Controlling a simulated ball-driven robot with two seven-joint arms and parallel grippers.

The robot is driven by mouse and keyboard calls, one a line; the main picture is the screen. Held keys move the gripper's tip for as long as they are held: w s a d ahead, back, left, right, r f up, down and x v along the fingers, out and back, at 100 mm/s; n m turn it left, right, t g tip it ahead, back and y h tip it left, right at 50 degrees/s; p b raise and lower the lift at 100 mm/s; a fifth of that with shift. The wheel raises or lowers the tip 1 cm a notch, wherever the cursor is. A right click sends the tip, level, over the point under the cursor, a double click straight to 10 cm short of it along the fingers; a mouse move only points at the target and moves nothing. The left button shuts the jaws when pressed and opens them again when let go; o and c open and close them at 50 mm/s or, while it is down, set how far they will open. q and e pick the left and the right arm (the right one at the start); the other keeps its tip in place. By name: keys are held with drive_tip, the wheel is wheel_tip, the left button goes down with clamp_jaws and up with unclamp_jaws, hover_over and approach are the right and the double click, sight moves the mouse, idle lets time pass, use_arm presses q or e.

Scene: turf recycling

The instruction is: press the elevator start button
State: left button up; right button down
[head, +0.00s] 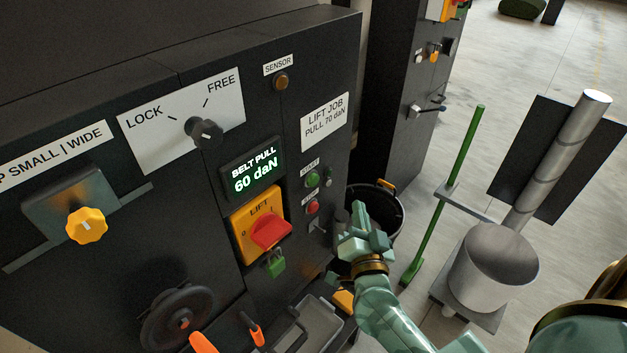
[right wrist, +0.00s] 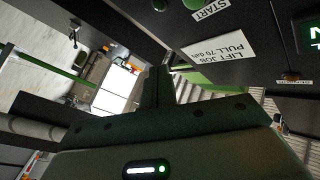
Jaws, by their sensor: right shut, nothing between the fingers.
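The green start button (head: 312,178) sits on the dark control panel under a START label, to the right of the belt pull display. A green button (right wrist: 193,3) beside a START label shows at the top edge of the right wrist view. My right gripper (head: 351,213) is shut and empty, below and to the right of the start button and apart from it. Its closed fingers (right wrist: 158,86) also show in the right wrist view. A red button (head: 313,207) sits just below the start button. My left gripper is not in view.
The display (head: 253,170) reads BELT PULL 60 daN. A red lift switch (head: 271,232) on a yellow plate has a green padlock (head: 274,263) below it. A LIFT JOB PULL 70 daN label (head: 325,121) is above. A dark bin (head: 392,207) stands behind my gripper.

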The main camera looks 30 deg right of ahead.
sight(314, 180)
drive_tip(key=w+a+b, duration=0.1)
drive_tip(key=w+a, duration=0.2)
drive_tip(key=w, duration=0.5)
drive_tip(key=shift+a, duration=0.2)
drive_tip(key=shift+w, duration=0.1)
drive_tip(key=shift+w, duration=0.1)
idle(2.0)
drive_tip(key=shift+w+a, duration=0.2)
drive_tip(key=shift+w, duration=0.1)
